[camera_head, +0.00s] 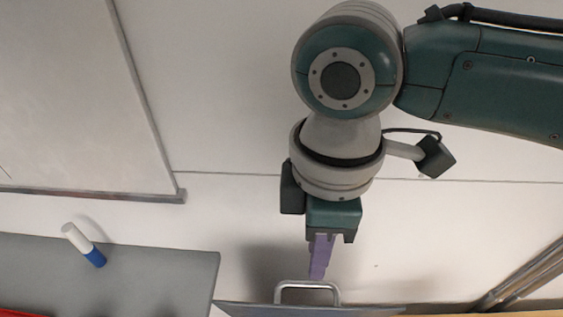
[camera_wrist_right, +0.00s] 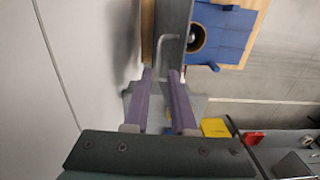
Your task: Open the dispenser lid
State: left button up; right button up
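A pale metal bar handle (camera_head: 307,285) stands up from a grey panel (camera_head: 255,309), which looks like the dispenser lid, at the bottom edge of the head view. The panel lies flat there and is mostly cut off by the frame. My right gripper (camera_head: 317,277) points down with its purple fingertips just above the handle. In the right wrist view, the right gripper (camera_wrist_right: 161,74) has its fingers apart with a gap between them. The handle (camera_wrist_right: 163,45) shows just beyond the tips, roughly in line with the gap. I cannot tell whether they touch. My left gripper is not in view.
A grey shelf (camera_head: 150,275) at lower left holds a tilted white and blue cylinder (camera_head: 84,245). A whiteboard (camera_head: 70,90) hangs on the wall. The wrist view shows a blue piece with a round opening (camera_wrist_right: 222,35), a yellow item (camera_wrist_right: 215,127) and a red item (camera_wrist_right: 252,137).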

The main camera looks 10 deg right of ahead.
aim_at(311, 285)
notch_tip(311, 285, down, 7)
jog(key=shift+s+r, duration=0.1)
dwell(0.3)
grip_shut()
dwell(1.3)
